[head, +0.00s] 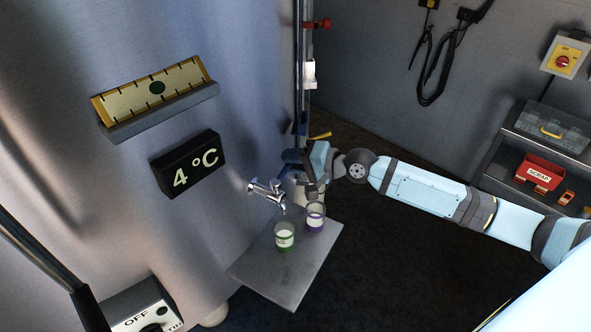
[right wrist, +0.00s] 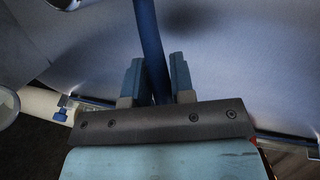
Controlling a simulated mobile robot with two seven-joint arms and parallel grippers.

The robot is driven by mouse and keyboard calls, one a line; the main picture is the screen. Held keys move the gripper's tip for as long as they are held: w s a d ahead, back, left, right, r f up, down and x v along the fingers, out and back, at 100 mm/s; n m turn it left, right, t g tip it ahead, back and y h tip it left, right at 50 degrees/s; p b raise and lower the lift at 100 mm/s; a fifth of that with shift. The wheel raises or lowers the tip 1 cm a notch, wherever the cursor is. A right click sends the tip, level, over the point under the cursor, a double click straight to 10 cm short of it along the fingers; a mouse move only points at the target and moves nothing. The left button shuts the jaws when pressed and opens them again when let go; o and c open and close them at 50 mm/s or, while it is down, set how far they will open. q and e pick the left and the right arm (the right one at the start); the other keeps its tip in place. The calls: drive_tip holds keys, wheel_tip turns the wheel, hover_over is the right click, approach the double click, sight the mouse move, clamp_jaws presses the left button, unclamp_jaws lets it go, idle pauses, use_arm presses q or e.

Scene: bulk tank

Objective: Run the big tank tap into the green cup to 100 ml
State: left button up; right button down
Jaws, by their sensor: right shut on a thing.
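The chrome tank tap (head: 263,191) sticks out of the tank wall, its spout pointing down. The green cup (head: 284,238) stands upright on the metal shelf (head: 272,279), below the spout. I cannot make out a stream or the level in the cup. My right gripper (head: 305,160) is behind and to the right of the tap, above the shelf. In the right wrist view its fingers (right wrist: 157,88) are shut on a blue bar (right wrist: 149,40). Where the bar joins on is hidden. My left gripper is not in view.
A purple-banded cup (head: 315,217) stands right beside the green cup. A gauge (head: 155,90) and a 4 °C display (head: 188,164) are on the tank (head: 225,130). A control box marked OFF (head: 146,306) is at the lower left. The front of the shelf is clear.

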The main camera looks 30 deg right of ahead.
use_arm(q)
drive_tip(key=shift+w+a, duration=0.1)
use_arm(e)
drive_tip(key=shift+r, duration=0.1)
drive_tip(key=c, duration=1)
unclamp_jaws()
drive_tip(key=shift+o, duration=0.2)
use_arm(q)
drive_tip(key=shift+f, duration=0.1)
use_arm(e)
drive_tip(key=shift+s+d, duration=0.25)
drive_tip(key=shift+d, duration=0.05)
use_arm(q)
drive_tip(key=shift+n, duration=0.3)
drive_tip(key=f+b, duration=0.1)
drive_tip(key=b, duration=0.1)
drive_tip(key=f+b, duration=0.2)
drive_tip(key=b, duration=0.1)
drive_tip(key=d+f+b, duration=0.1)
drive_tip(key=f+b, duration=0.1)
drive_tip(key=b, duration=0.1)
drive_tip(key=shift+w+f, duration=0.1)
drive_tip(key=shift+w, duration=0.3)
use_arm(e)
drive_tip(key=v, duration=1.3)
